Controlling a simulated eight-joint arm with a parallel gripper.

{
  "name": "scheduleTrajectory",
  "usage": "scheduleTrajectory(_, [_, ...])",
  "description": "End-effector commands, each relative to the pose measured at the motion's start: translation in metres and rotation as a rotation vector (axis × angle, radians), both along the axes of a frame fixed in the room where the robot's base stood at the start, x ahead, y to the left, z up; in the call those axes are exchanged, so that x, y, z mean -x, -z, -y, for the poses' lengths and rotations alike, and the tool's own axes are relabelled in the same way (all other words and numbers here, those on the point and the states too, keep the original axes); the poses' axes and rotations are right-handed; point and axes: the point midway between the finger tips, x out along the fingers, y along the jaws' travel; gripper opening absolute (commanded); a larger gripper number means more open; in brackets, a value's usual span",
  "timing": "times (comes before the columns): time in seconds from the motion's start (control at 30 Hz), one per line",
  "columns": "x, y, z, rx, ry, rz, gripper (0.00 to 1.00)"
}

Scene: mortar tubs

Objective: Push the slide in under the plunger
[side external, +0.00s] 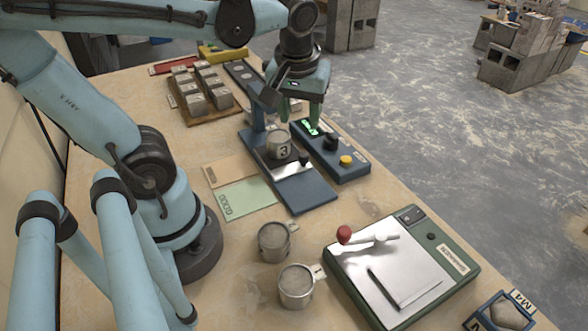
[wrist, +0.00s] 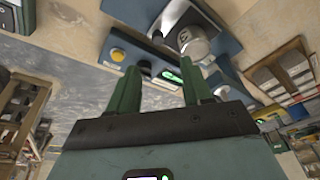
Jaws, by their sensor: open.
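The slide (side external: 288,168), a bright metal plate with a small dark knob (side external: 304,158), lies on the blue base (side external: 307,193) of the press. A grey tub marked 3 (side external: 278,149) stands upright on it; it also shows in the wrist view (wrist: 193,42). A blue press column (side external: 258,119) rises behind the tub. The plunger is not clearly visible; my gripper and arm cover the area above. My gripper (side external: 300,116) points down, open and empty, above and behind the slide's knob, apart from it. Its green fingers also show in the wrist view (wrist: 158,88).
A blue control box (side external: 345,172) with a green display and yellow button stands right of the press. A tray of several grey blocks (side external: 180,98) is behind. Two metal cups (side external: 274,242) (side external: 297,286) and a green-framed plate device (side external: 452,285) are in front. A green card (side external: 245,200) lies left.

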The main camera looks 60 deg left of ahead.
Motion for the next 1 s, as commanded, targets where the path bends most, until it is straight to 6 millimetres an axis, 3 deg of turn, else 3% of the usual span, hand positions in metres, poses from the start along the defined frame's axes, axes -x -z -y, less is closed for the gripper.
scheduleTrajectory(0.2, [0.010, 0.005, 0.010, -0.072, 0.014, 0.105, 0.49])
scheduleTrajectory(0.43, [0.007, 0.014, 0.008, -0.079, 0.012, 0.119, 0.49])
scheduleTrajectory(1.0, [-0.009, 0.068, -0.008, -0.078, 0.012, 0.118, 0.49])
